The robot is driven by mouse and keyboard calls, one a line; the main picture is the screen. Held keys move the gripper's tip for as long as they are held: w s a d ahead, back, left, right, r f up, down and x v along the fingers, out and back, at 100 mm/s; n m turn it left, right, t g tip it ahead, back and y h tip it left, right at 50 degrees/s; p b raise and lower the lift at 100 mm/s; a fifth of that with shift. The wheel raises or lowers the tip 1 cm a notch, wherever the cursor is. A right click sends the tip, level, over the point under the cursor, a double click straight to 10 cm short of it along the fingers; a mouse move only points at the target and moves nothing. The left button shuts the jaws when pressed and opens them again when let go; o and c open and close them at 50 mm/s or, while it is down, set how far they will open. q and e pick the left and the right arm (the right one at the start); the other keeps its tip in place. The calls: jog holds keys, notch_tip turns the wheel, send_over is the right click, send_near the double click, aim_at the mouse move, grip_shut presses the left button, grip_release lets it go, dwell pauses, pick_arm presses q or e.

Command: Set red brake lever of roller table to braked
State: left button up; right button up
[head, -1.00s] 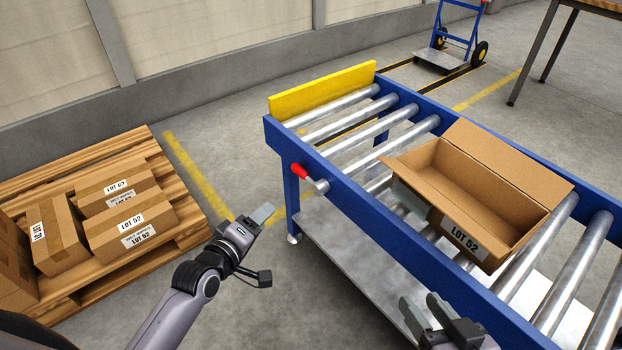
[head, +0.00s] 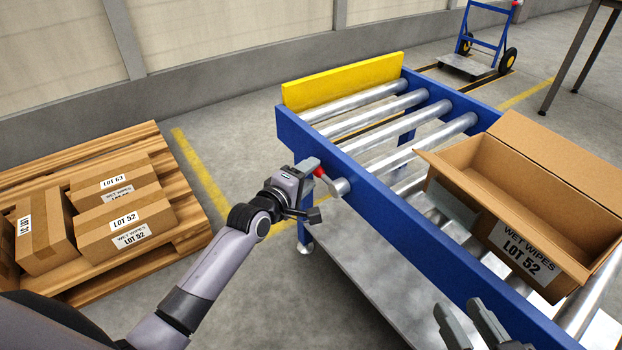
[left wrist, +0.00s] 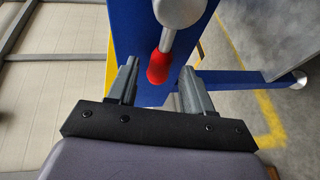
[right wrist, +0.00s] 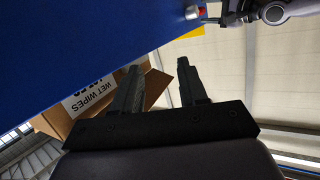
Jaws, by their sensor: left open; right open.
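The brake lever's red knob (head: 320,173) sits on a short metal arm with a round grey hub (head: 340,187) on the near side rail of the blue roller table (head: 375,205). In the left wrist view the red knob (left wrist: 158,68) lies between the two open fingers, at about their tips. My left gripper (head: 312,168) is open around the knob; I cannot tell whether a finger touches it. My right gripper (head: 468,325) is open and empty beside the table's near rail, low in the picture. The right wrist view also shows the red knob (right wrist: 201,12) at its top edge.
An open carton (head: 530,262) marked LOT 52 stands on the rollers. A yellow end stop (head: 345,80) closes the table's far end. A pallet (head: 150,150) with several cartons stands at left, and a blue hand truck (head: 470,65) at the back. Floor between pallet and table is clear.

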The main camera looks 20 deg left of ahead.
pick_arm(q)
jog(key=shift+x, duration=0.8)
pick_arm(e)
jog(key=shift+s+d+r, duration=0.1)
jog(key=shift+d, duration=0.15)
pick_arm(q)
grip_shut()
pick_arm(e)
jog(key=shift+r, duration=0.1)
